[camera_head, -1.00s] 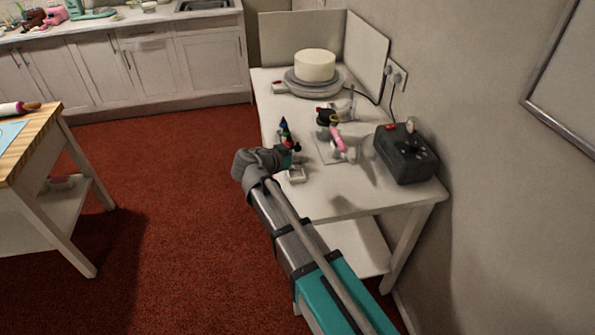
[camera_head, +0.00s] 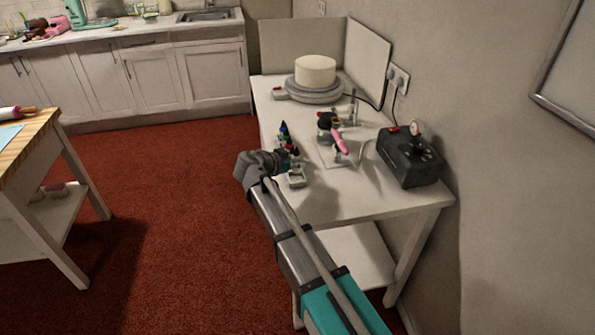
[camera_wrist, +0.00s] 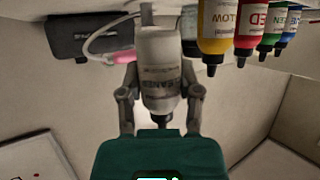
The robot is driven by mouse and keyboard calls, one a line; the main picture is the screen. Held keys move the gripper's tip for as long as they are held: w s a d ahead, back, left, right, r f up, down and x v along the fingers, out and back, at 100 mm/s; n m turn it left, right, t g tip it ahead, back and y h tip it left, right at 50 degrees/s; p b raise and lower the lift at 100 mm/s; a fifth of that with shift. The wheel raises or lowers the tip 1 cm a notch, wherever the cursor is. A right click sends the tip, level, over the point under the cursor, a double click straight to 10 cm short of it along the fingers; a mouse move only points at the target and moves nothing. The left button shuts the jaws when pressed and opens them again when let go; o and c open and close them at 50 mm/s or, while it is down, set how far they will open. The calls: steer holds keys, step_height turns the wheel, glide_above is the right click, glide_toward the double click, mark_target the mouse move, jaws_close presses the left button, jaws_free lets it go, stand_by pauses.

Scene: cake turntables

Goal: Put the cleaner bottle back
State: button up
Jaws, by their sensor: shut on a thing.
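The white cleaner bottle (camera_wrist: 162,62) with a dark nozzle stands between my gripper's fingers in the wrist view, and the fingers are shut on it. That view is upside down, so its nozzle points down in the picture. My gripper (camera_head: 287,160) is over the left edge of the white table in the head view, where I cannot make out the bottle. Right beside the held bottle in the wrist view are a yellow bottle (camera_wrist: 214,30), a red bottle (camera_wrist: 252,30), a green bottle (camera_wrist: 274,32) and a blue bottle (camera_wrist: 289,25). A white holder end (camera_head: 297,181) shows by the gripper.
On the white table (camera_head: 350,205) are a black compressor box (camera_head: 409,160), a pink airbrush (camera_head: 340,144) on a stand, and a cake (camera_head: 315,70) on a turntable (camera_head: 314,92). Panels stand behind the cake. A wooden-topped table (camera_head: 25,145) is at left.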

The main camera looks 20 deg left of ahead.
mark_target(294, 169)
steer(key=shift+f, duration=0.1)
steer(key=shift+w+a+f+b, duration=0.15)
steer(key=shift+w+f+b, duration=0.25)
steer(key=shift+f+b, duration=1.5)
steer(key=shift+b, duration=0.1)
steer(key=shift+f, duration=0.15)
steer(key=o, duration=0.5)
steer(key=shift+s+a+r+p, duration=0.25)
steer(key=shift+s+r+p, duration=0.1)
steer(key=shift+s+r, duration=0.15)
steer(key=p+v, duration=0.4)
steer(key=v, duration=0.6)
steer(key=shift+s+a, duration=0.25)
steer(key=shift+s, duration=0.1)
